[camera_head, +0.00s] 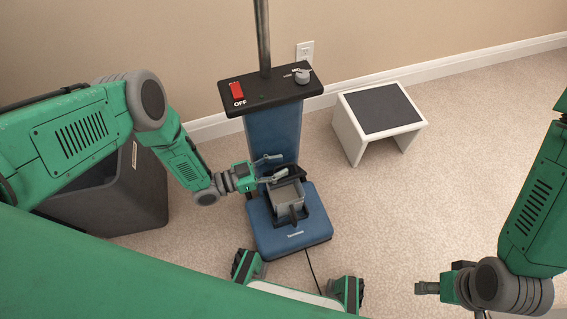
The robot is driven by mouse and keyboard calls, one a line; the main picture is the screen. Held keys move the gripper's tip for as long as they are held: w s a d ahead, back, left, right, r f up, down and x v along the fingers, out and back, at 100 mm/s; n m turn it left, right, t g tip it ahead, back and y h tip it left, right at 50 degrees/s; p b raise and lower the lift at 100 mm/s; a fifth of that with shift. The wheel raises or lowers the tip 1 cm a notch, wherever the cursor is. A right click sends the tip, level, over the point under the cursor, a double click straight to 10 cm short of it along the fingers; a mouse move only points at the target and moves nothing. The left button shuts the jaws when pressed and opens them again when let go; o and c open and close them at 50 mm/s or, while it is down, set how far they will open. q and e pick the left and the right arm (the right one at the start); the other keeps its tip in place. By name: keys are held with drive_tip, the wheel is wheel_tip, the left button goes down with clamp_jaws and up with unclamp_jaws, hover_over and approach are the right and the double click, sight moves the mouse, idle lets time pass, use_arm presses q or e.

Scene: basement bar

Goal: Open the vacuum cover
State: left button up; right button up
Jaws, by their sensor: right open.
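The upright vacuum has a blue body (270,135), a blue base (272,240) and a black top panel (270,91) with a red switch marked OFF and a grey dial. A grey box-like part (286,194) with a dark handle-like piece (293,214) sits in a dark recess in the base. I cannot tell which piece is the cover. My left gripper (283,165) is open, its two fingers apart in front of the blue body, just above the grey part. I cannot tell if it touches. My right gripper (430,289) is open at lower right, away from the vacuum, partly hidden.
A white stool (350,130) with a dark top stands right of the vacuum. A dark box (130,205) stands at left behind my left arm. A cord (312,272) runs from the base. A wall outlet (305,51) is behind.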

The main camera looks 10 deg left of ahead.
use_arm(q)
drive_tip(key=v, duration=1)
drive_tip(key=shift+a, duration=0.2)
